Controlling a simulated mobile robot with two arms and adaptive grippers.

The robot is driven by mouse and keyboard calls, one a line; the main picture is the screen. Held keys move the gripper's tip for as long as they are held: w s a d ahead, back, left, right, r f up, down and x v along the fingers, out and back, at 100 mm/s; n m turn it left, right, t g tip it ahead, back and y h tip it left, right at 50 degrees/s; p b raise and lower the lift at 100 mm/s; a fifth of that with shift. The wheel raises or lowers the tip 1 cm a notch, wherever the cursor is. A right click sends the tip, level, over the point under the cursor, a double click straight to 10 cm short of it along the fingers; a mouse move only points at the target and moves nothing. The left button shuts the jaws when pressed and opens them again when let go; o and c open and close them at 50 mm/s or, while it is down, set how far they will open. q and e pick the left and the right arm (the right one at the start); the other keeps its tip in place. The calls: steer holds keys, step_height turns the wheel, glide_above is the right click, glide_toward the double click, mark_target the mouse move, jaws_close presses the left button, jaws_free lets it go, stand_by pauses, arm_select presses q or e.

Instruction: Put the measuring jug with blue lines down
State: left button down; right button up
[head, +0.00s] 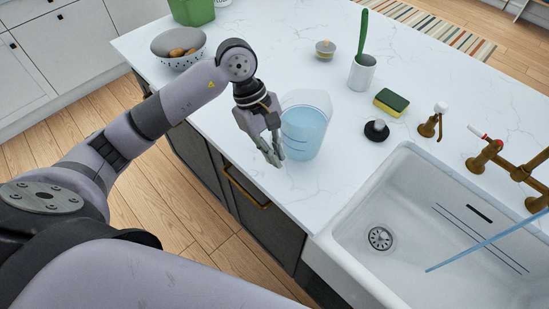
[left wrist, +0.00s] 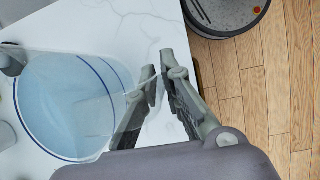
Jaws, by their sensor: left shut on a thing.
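The measuring jug with blue lines (head: 305,125) is a clear, bluish vessel at the front edge of the white counter, left of the sink. It looks upright, on or just above the counter; its base contact is hard to tell. In the left wrist view the jug (left wrist: 75,105) fills the left side, with dark blue lines around it. My left gripper (head: 273,158) is at the jug's left side, shut on its clear handle, which is partly hidden by the fingers. The fingers also show in the left wrist view (left wrist: 160,80). My right gripper is not in view.
Behind the jug stand a white cup (head: 362,73) with a green-handled brush, a sponge (head: 391,102) and a black stopper (head: 377,130). The sink (head: 400,225) with brass taps (head: 484,156) lies right. A colander (head: 180,60) stands far left.

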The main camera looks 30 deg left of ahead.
arm_select(q)
steer(key=shift+f, duration=0.45)
step_height(320, 180, down, 3)
steer(key=shift+r+p, duration=0.15)
steer(key=shift+p, duration=0.35)
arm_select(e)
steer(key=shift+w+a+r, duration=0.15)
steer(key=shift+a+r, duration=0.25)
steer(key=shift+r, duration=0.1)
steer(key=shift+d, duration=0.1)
arm_select(q)
steer(key=shift+f, duration=0.2)
steer(key=c, duration=1.7)
jaws_free()
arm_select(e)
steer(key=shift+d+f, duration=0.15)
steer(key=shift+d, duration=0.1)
